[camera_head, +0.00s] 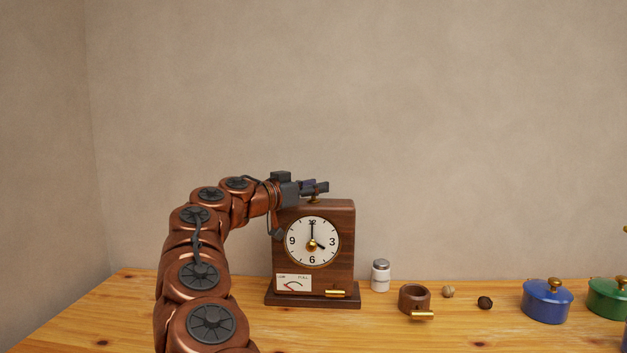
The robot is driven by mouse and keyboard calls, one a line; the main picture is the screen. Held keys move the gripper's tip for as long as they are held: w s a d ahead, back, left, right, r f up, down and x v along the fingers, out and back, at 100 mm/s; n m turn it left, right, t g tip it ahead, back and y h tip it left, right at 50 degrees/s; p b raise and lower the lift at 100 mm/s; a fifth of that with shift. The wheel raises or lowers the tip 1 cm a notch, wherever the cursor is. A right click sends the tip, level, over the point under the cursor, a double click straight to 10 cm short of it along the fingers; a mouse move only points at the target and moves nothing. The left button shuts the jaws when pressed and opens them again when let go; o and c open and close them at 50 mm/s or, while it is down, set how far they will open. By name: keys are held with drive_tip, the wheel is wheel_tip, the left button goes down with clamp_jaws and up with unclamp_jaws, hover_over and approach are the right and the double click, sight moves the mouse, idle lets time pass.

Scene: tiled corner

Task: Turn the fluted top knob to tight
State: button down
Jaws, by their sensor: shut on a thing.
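A wooden clock (341,267) stands on the table with a white dial (306,228). Its hands point near 12 and 4. A small brass top knob (314,199) sits on top of the clock, partly hidden by my gripper. My gripper (322,187) reaches in from the left, level over the clock's top, and its fingers are shut on the knob. The fluting is too small to make out. A gauge (293,283) marked LOW and FULL is at the lower left of the clock front, its needle toward the left.
A shaker (380,276) stands right of the clock. Further right are a wooden cup with a brass handle (414,298), a pale ball (448,291), a dark ball (485,302), a blue pot (546,304) and a green pot (608,299). The table front is mostly clear.

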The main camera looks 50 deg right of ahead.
drive_tip(key=shift+r+m+g+p, duration=0.15)
drive_tip(key=shift+m+g+p, duration=0.35)
drive_tip(key=shift+g+p, duration=0.25)
drive_tip(key=c, duration=0.7)
unclamp_jaws()
drive_tip(key=shift+c, duration=0.2)
drive_tip(key=w+a, duration=0.2)
drive_tip(key=a, duration=1)
